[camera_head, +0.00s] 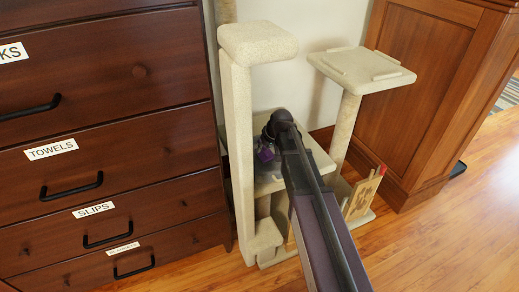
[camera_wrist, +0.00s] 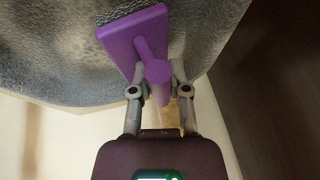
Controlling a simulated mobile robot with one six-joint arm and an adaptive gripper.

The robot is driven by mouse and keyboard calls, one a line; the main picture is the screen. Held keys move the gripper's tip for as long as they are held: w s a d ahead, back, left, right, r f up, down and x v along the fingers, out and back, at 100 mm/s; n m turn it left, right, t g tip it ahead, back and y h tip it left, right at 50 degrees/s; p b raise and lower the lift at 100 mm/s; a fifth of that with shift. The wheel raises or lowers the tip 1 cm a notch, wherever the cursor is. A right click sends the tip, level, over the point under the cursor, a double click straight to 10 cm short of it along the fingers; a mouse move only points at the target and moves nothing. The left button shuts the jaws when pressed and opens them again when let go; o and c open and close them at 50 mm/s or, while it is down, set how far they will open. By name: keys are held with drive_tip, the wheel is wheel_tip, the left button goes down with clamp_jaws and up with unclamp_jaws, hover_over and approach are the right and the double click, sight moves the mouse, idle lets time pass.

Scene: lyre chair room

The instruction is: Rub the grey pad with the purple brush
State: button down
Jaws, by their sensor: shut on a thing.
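The purple brush (camera_wrist: 125,42) has a flat rectangular head, a short handle and dark bristles along its far edge. My gripper (camera_wrist: 158,75) is shut on the brush handle, with one finger on each side. The grey pad (camera_wrist: 55,65) is a mottled grey surface behind the brush head in the wrist view. The bristle side faces it and looks very close; I cannot tell whether they touch. In the head view the brush (camera_head: 265,154) is a small purple patch by my gripper (camera_head: 268,146), over the cat tree's middle platform. My arm hides part of that platform.
A dark drawer chest (camera_head: 110,130) stands close at left, a wooden cabinet (camera_head: 425,85) at right. Open wooden floor (camera_head: 450,235) lies at front right.

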drive_tip(key=shift+w+d, duration=0.2)
drive_tip(key=shift+d, duration=0.25)
drive_tip(key=shift+w+d, duration=0.2)
drive_tip(key=shift+d, duration=0.25)
drive_tip(key=shift+d, duration=0.1)
drive_tip(key=shift+w+d+f, duration=0.1)
drive_tip(key=shift+w+d, duration=0.2)
drive_tip(key=shift+d, duration=0.55)
drive_tip(key=shift+w+d, duration=0.3)
drive_tip(key=shift+d, duration=0.55)
drive_tip(key=shift+w+d, duration=0.3)
drive_tip(key=shift+d, duration=0.6)
drive_tip(key=shift+w+d, duration=0.25)
drive_tip(key=shift+d, duration=0.6)
drive_tip(key=shift+s, duration=0.15)
drive_tip(key=shift+s+d, duration=0.2)
drive_tip(key=shift+s, duration=0.3)
drive_tip(key=shift+s+d, duration=0.15)
drive_tip(key=shift+s, duration=0.3)
